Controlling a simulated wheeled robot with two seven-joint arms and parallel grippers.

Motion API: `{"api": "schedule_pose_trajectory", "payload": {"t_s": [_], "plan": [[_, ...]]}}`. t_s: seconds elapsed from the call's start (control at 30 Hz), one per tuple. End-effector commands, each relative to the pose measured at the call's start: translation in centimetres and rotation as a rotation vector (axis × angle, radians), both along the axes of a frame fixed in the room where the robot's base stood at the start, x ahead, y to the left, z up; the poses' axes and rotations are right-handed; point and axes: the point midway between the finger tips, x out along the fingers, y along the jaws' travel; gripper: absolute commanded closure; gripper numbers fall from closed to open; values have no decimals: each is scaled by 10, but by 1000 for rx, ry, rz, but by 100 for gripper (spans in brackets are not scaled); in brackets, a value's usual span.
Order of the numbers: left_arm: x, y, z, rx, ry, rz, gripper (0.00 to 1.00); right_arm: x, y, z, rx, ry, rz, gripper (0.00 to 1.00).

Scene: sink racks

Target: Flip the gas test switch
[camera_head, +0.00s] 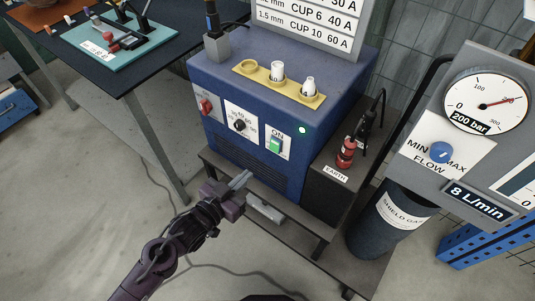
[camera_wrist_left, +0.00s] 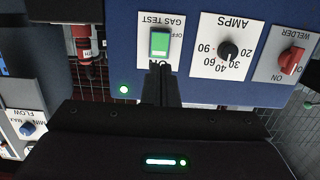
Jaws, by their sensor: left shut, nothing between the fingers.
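The gas test switch (camera_head: 276,146) is a green rocker on a white plate at the lower right of the blue welder's front. In the upside-down left wrist view the switch (camera_wrist_left: 159,42) shows bright green, with GAS TEST and OFF lettered beside it. The ON lettering is partly covered by my fingers. My left gripper (camera_head: 247,176) is shut and empty, below and left of the switch in the head view, with a visible gap between them. In the wrist view its fingertips (camera_wrist_left: 160,68) point at the ON end of the switch. My right gripper is out of view.
A black amps knob (camera_head: 239,125) and a red welder knob (camera_head: 206,106) sit left of the switch. A green lamp (camera_head: 302,130) glows to its right. A red earth plug (camera_head: 346,152) and the gas cylinder (camera_head: 388,222) stand further right. Floor at left is open.

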Motion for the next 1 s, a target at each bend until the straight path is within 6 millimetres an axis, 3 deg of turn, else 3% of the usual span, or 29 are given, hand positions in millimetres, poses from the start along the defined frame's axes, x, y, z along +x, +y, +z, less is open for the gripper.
{"api": "schedule_pose_trajectory", "payload": {"t_s": [0.3,0.5,1.0], "plan": [[56,-41,-8,-1,-2,0,100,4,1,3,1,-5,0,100],[78,-57,-12,-1,-1,0,100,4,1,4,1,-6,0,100],[86,-62,-15,1,0,0,100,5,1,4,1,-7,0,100]]}}
